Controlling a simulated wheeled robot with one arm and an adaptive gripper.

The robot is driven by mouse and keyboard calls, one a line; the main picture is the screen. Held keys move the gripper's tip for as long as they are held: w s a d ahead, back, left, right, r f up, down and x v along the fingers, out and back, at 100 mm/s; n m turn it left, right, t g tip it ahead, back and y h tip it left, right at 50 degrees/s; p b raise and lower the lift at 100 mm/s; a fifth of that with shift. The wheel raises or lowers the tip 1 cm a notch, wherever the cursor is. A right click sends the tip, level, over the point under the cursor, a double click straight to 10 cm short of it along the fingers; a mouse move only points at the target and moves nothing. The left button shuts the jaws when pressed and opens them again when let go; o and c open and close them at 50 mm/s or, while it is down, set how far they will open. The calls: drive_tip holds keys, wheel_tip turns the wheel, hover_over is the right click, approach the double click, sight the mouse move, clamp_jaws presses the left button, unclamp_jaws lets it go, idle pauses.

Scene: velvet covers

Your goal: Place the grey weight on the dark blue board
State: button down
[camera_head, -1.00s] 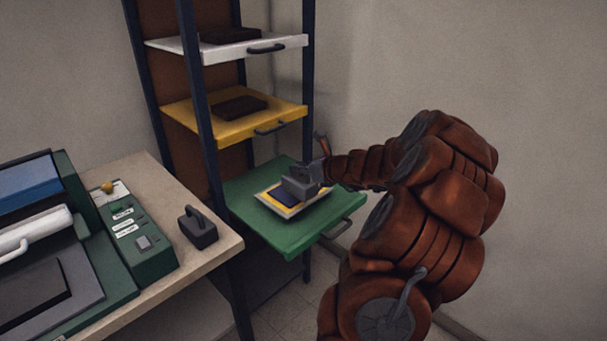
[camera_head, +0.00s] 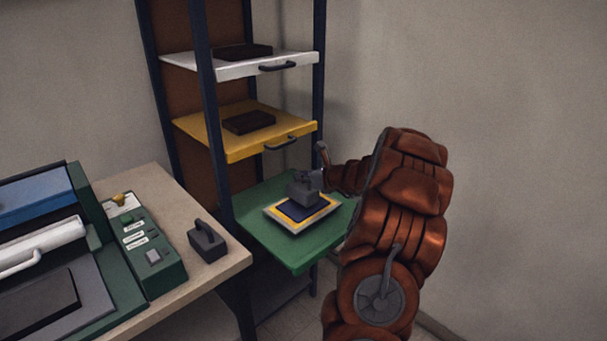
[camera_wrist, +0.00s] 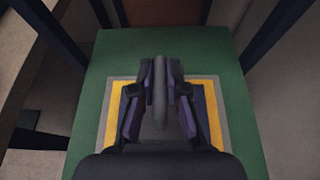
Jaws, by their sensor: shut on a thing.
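The dark blue board (camera_head: 296,212) lies on the green pull-out shelf (camera_head: 262,236), framed by a yellow band and a grey outer edge. The grey weight (camera_head: 304,195), a block with a handle, is over the board's back part in the head view. My gripper (camera_head: 312,178) is shut on its handle; I cannot tell whether its base touches the board. In the wrist view, my gripper's fingers (camera_wrist: 159,88) flank the upright handle (camera_wrist: 159,108), and the gripper body hides most of the board.
A second dark grey weight (camera_head: 207,242) stands on the bench (camera_head: 185,202) at left, beside a green control box (camera_head: 143,245). Above the green shelf are a yellow shelf (camera_head: 215,140) and a white shelf (camera_head: 240,69), each bearing a dark block. Dark blue posts flank the shelves.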

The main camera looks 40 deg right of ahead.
drive_tip(key=shift+f, duration=0.9)
drive_tip(key=shift+f, duration=0.1)
drive_tip(key=c, duration=1.2)
unclamp_jaws()
drive_tip(key=shift+f, duration=0.1)
